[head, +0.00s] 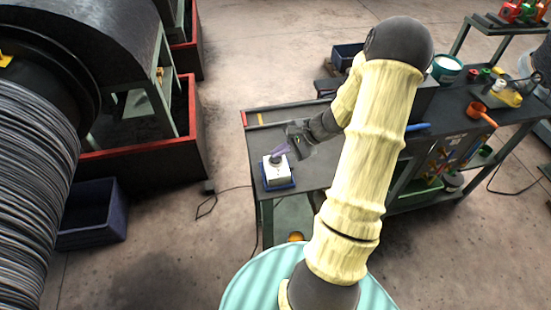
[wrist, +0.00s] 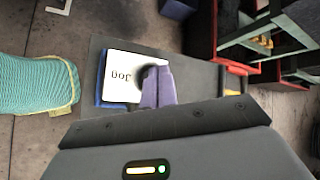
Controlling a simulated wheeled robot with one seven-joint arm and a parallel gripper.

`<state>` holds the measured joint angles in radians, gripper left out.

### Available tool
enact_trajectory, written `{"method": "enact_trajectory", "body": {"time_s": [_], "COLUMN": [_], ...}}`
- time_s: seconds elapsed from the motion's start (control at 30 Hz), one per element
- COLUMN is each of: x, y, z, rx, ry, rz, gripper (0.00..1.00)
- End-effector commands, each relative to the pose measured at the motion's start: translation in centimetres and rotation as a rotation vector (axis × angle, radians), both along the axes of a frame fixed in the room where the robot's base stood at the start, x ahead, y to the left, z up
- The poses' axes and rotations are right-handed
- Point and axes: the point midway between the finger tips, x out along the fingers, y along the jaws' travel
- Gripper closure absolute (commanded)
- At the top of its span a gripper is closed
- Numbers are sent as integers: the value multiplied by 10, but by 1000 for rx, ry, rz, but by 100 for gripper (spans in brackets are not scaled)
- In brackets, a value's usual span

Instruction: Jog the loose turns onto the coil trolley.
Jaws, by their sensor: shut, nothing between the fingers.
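A white box marked "Jog" (wrist: 122,77) stands in a blue base on the dark bench; it also shows in the head view (head: 275,177). A dark round button (wrist: 147,76) is on its top, partly hidden by my fingers. My gripper (wrist: 158,86) has purple fingers, shut and empty, right at the button; it also shows in the head view (head: 281,149). I cannot tell whether the fingertips touch the button. A large drum wound with grey wire turns (head: 38,165) fills the left of the head view. I cannot pick out the coil trolley.
The bench (head: 318,168) holds the box near its front left end. A blue bin (head: 92,213) stands on the floor beside the drum. Red-edged troughs (head: 150,160) are behind it. A black cable (head: 222,192) lies on the open floor by the bench. Pots and tools crowd the right bench.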

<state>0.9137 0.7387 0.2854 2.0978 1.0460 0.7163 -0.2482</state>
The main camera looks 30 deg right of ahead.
Motion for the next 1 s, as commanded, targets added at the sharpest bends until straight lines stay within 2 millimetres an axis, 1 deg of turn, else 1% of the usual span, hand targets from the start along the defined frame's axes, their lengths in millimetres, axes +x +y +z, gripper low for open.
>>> {"method": "enact_trajectory", "body": {"time_s": [0.23,0.8,1.0], "x": [0,0,0], "y": [0,0,0], "z": [3,48,50], "rx": [0,0,1], "ry": [-1,-1,0], "rz": [1,0,1], "gripper": [100,100,100]}}
